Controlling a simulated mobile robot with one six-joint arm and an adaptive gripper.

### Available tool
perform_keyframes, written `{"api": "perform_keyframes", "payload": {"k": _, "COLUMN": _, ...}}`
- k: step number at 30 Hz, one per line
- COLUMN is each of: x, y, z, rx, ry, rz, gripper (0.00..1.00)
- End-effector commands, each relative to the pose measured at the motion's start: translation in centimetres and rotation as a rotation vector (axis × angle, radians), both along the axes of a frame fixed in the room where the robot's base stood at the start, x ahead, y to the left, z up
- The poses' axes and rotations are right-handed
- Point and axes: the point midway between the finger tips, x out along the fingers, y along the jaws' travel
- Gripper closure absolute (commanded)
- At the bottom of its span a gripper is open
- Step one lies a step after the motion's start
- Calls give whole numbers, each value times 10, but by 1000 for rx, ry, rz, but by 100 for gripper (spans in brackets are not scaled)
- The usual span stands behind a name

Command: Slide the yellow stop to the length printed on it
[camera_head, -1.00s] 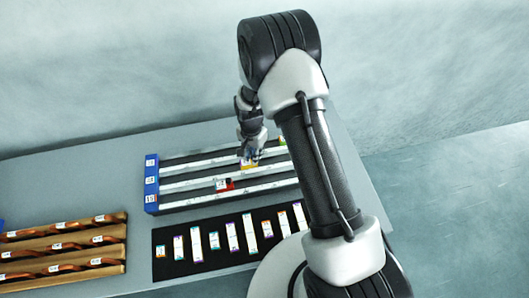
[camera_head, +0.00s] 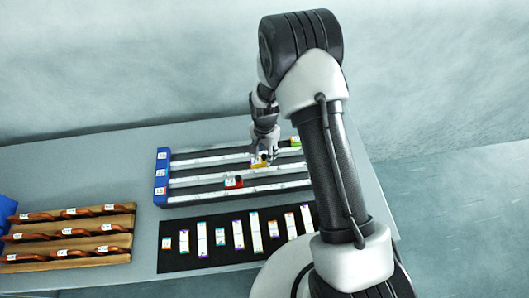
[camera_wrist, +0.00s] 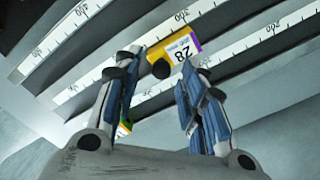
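The yellow stop (camera_head: 260,164) sits on the middle rail of the rack, right of the red stop. In the wrist view the yellow stop (camera_wrist: 182,46) has a purple edge, a black knob (camera_wrist: 161,68) and a white label. The label reads "28" upside down; any further digit is hard to make out. My gripper (camera_wrist: 163,66) is open, its two blue-padded fingers apart on either side of the knob. I cannot tell whether a finger touches the stop. In the head view my gripper (camera_head: 263,155) is right at the stop and partly hides it.
The red stop (camera_head: 234,183) is on the near rail and the green stop (camera_head: 296,141) on the far rail. A blue end block (camera_head: 162,177) closes the rails' left end. A black mat (camera_head: 178,262) with several strips lies in front. A wooden rack (camera_head: 121,244) stands left.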

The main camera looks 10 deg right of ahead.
Motion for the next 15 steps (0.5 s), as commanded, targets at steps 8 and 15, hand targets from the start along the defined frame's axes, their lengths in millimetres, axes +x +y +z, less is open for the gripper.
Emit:
{"api": "perform_keyframes", "payload": {"k": 8, "x": 2, "y": 0, "z": 55, "rx": 1, "ry": -6, "rz": 0, "gripper": 62}}
{"api": "perform_keyframes", "payload": {"k": 15, "x": 1, "y": 0, "z": 98, "rx": 1, "ry": -4, "rz": 0, "gripper": 62}}
